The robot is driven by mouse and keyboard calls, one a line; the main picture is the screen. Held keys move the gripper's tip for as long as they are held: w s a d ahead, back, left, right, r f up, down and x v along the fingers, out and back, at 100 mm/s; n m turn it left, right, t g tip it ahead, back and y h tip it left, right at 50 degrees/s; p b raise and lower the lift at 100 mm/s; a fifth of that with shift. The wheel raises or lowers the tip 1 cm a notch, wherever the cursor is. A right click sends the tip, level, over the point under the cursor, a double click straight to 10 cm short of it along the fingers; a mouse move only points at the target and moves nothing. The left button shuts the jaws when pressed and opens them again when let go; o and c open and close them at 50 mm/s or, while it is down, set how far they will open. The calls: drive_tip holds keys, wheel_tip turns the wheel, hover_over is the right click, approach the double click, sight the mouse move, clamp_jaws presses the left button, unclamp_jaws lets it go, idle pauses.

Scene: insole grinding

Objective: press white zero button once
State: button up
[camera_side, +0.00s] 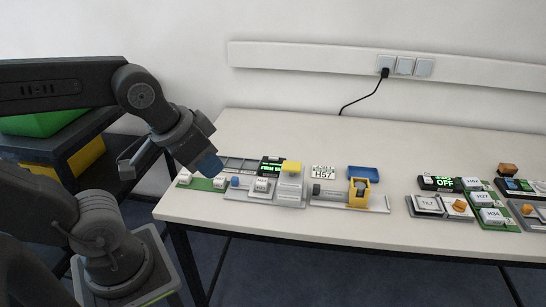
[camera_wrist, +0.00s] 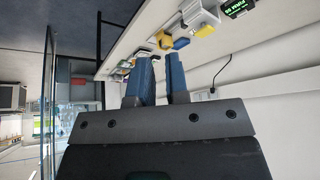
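My gripper (camera_side: 208,166) hangs above the left end of the table in the side view, with its blue fingertip over the left devices. In the wrist view my gripper (camera_wrist: 160,62) shows two blue fingers with a gap between them and nothing held. White buttons sit on a green board (camera_side: 203,184) below it; one white button (camera_side: 184,177) is at the left and another (camera_side: 219,183) at the right. A labelled white button (camera_side: 262,185) sits on a grey device to the right. I cannot read a zero on any of them, so which is the zero button is unclear.
A grey unit with a yellow block (camera_side: 291,167), a blue block (camera_side: 362,173) and a yellow holder (camera_side: 359,192) stand mid-table. More button boards (camera_side: 490,208) are at the right. The back of the table (camera_side: 300,132) is clear.

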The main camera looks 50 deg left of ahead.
clamp_jaws()
idle(0.3)
idle(1.0)
drive_tip(key=w+a+n+t+h, duration=0.1)
drive_tip(key=w+a+n+h, duration=0.15)
drive_tip(key=w+n, duration=0.65)
drive_tip(key=w+a+n+h, duration=0.1)
drive_tip(key=w+a+n, duration=0.25)
drive_tip(key=w, duration=1.05)
drive_tip(key=w+a+f+n, duration=0.3)
drive_tip(key=a+f+n, duration=0.1)
drive_tip(key=a, duration=0.3)
drive_tip(key=w+a+f+n+t+y, duration=0.1)
drive_tip(key=w+a+f+n, duration=0.3)
drive_tip(key=a+f, duration=0.2)
drive_tip(key=w+a+f+n+t+y, duration=0.1)
drive_tip(key=w+a+f+n, duration=0.3)
drive_tip(key=a, duration=0.4)
drive_tip(key=shift+a+f+n, duration=0.35)
drive_tip(key=shift+a+f, duration=0.05)
drive_tip(key=shift+f, duration=0.5)
